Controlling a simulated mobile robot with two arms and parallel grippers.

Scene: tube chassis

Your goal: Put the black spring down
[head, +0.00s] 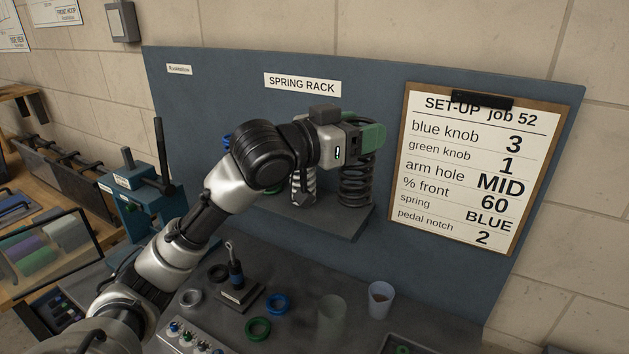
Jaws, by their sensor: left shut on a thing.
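My left gripper (368,138), with green finger pads, is shut on the top of the black spring (356,182). The spring hangs upright at the right end of the grey rack shelf (330,221), under the "SPRING RACK" label. Its lower end is at or just above the shelf; I cannot tell whether it touches. A pale metal spring (303,187) stands to its left on the shelf, partly hidden by my arm. A blue spring farther left is mostly hidden behind my arm. My right gripper is not in view.
A clipboard (455,170) on the panel right of the shelf lists spring BLUE. The bench below holds coloured rings (258,329), a small tool on a block (237,285), a clear cup (381,300) and a greenish cup (331,311). A blue lever fixture (140,190) stands left.

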